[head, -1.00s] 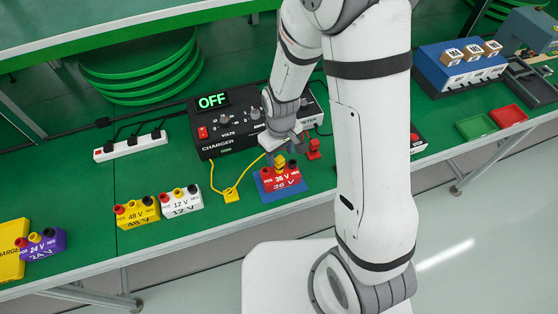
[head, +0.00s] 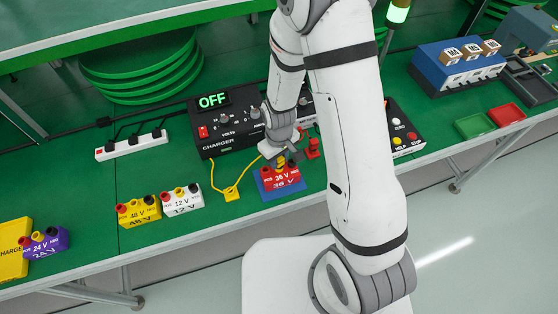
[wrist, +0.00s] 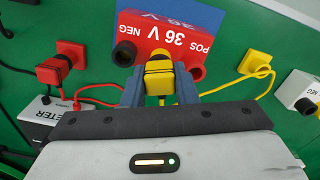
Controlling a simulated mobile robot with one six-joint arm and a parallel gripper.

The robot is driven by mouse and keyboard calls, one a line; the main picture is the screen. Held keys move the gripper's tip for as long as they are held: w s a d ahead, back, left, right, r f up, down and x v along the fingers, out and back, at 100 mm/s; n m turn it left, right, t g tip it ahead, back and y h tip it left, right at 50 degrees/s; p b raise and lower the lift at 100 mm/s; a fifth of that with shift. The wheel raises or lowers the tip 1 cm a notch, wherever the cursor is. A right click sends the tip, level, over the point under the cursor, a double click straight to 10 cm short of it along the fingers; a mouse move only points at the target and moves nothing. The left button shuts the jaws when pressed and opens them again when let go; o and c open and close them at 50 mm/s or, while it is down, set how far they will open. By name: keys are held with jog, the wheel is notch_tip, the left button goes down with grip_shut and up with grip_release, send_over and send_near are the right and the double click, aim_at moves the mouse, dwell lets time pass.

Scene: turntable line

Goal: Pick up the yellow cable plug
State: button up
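A yellow block-shaped plug with dark bands (wrist: 159,75) stands upright at the middle of the red 36 V battery, between its end terminals. It also shows in the head view (head: 281,163), partly covered by my gripper. My gripper (head: 283,154) is low over the battery. In the wrist view its two blue-grey fingers (wrist: 160,90) lie on either side of this plug, with no clear gap; whether they press on it cannot be told. A yellow cable runs to a second yellow piece (head: 232,195) on the green table, left of the battery.
The red 36 V battery (wrist: 165,38) sits on a blue base. A red plug (head: 313,148) is close on its right. The charger (head: 225,135), reading OFF, stands behind. White 12 V (head: 182,203) and yellow 48 V (head: 138,212) batteries stand to the left.

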jog(key=c, duration=0.4)
jog(key=shift+c, duration=0.2)
jog(key=shift+r, duration=0.1)
jog(key=shift+r+b, duration=0.65)
jog(key=shift+r, duration=4.25)
